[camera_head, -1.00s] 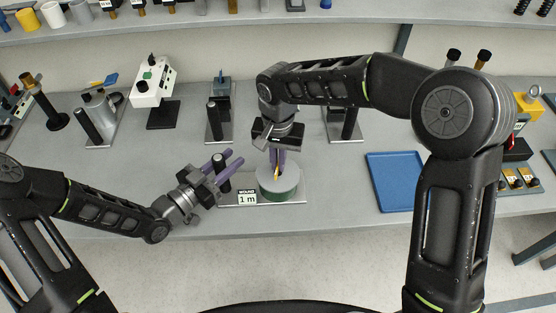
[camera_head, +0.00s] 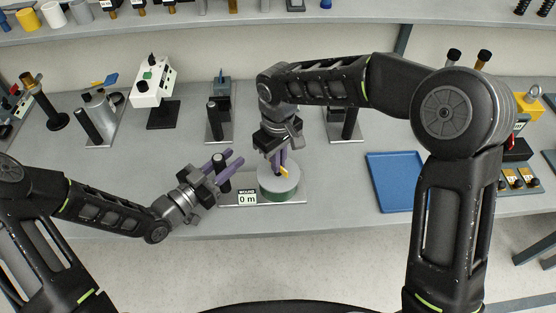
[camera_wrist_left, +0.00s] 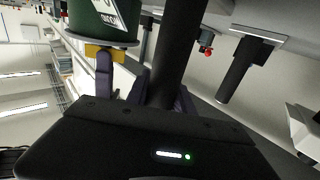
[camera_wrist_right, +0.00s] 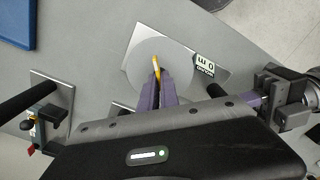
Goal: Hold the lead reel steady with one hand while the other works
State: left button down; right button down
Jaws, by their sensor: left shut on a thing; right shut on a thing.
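The lead reel (camera_head: 278,185) is a green drum with a grey top on a flat metal base, with a "WOUND 0 m" label (camera_head: 247,197). My right gripper (camera_head: 281,168) comes down over its top and is shut on the small yellow crank handle (camera_head: 285,172); the right wrist view also shows the handle (camera_wrist_right: 157,68) between the fingertips. My left gripper (camera_head: 228,163) is shut around the upright black post (camera_head: 219,161) at the base's left. The left wrist view shows the post (camera_wrist_left: 182,45) between the fingers, with the green drum (camera_wrist_left: 97,22) beside it.
A blue tray (camera_head: 396,182) lies right of the reel. A white control box (camera_head: 152,82) and several black-handled fixtures stand behind and left. A shelf (camera_head: 180,20) runs along the back. The bench front edge is close to the reel.

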jog(key=n, duration=0.5)
jog(key=shift+n, duration=0.3)
jog(key=shift+d+n, duration=0.1)
jog(key=shift+n, duration=2.2)
jog(key=c, duration=1.6)
grip_release()
notch_tip(320, 180, up, 12)
